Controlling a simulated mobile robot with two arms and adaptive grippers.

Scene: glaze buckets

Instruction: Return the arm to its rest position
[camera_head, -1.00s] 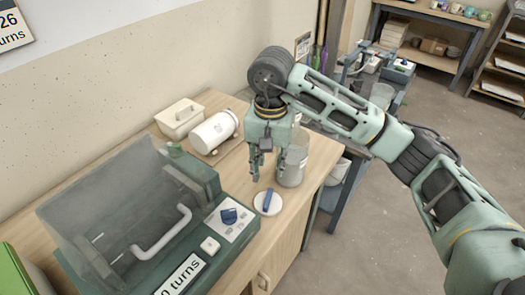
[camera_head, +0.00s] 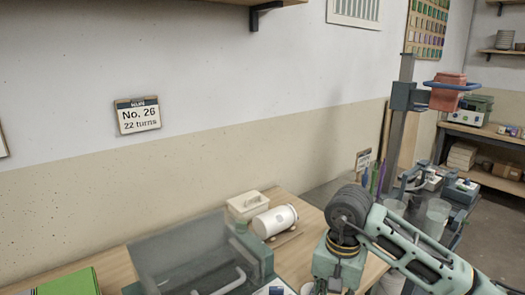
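My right arm comes in from the right edge, with its dark round wrist joint (camera_head: 348,208) above the wooden bench (camera_head: 293,264). My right gripper (camera_head: 334,284) hangs downward at the bottom edge of the picture. Its fingertips are cut off, so I cannot tell whether it is open or shut, or whether it holds anything. My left gripper and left arm are not in view.
A machine with a clear hood (camera_head: 185,258) stands on the bench. Behind it are a white lidded box (camera_head: 247,204) and a white cylinder (camera_head: 275,221). A sign (camera_head: 138,115) reads "No. 26, 22 turns". A red bucket (camera_head: 447,92) is high on a stand (camera_head: 403,95) at right.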

